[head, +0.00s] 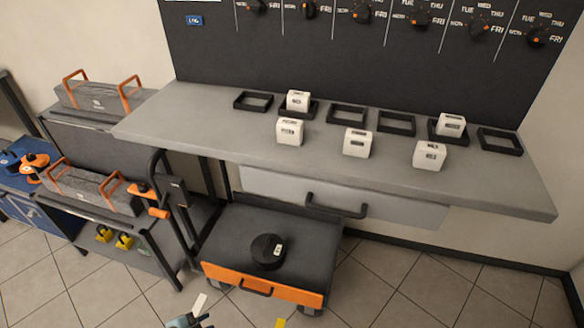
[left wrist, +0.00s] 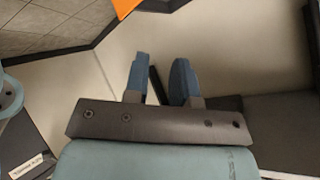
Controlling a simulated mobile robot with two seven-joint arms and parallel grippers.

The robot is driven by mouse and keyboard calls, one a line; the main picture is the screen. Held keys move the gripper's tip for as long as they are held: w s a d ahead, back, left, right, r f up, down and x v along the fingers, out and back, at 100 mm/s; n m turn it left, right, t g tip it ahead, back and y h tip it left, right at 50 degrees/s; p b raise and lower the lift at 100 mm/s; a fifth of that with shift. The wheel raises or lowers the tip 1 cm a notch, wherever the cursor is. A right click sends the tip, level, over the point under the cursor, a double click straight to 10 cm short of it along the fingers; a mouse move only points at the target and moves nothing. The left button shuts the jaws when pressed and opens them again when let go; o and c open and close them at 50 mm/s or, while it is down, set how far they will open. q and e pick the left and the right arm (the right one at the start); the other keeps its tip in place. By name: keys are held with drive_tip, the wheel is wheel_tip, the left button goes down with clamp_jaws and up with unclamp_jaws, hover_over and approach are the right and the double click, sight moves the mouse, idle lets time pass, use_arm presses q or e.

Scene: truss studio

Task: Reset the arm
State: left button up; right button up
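My left gripper (left wrist: 161,62) shows in the left wrist view. Its two blue fingers stand apart with a gap between them. No object is held there; a dark strip seen through the gap looks like part of the background. In the head view a small teal and dark part of my own body shows at the bottom edge, and I cannot tell which part it is. My right gripper is in neither view.
A grey wall table (head: 240,135) carries several white cubes, including one in front (head: 290,131), and black square frames (head: 253,100). A cart (head: 225,235) with a black round object (head: 267,250) stands below. Shelves with grey toolboxes (head: 95,190) stand left. Tiled floor is open in front.

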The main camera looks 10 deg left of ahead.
use_arm(q)
wheel_tip(320, 180, up, 13)
drive_tip(key=s+n+y, duration=0.1)
drive_tip(key=s+n, duration=0.2)
drive_tip(key=n, duration=0.2)
drive_tip(key=w+d+r+n+t, duration=0.15)
drive_tip(key=d+n, duration=0.35)
drive_tip(key=d, duration=0.6)
wheel_tip(320, 180, up, 16)
drive_tip(key=s+a+p, duration=0.1)
drive_tip(key=p, duration=1.9)
drive_tip(key=shift+s+r+p, duration=0.15)
drive_tip(key=shift+r+p, duration=0.1)
drive_tip(key=shift+p, duration=0.05)
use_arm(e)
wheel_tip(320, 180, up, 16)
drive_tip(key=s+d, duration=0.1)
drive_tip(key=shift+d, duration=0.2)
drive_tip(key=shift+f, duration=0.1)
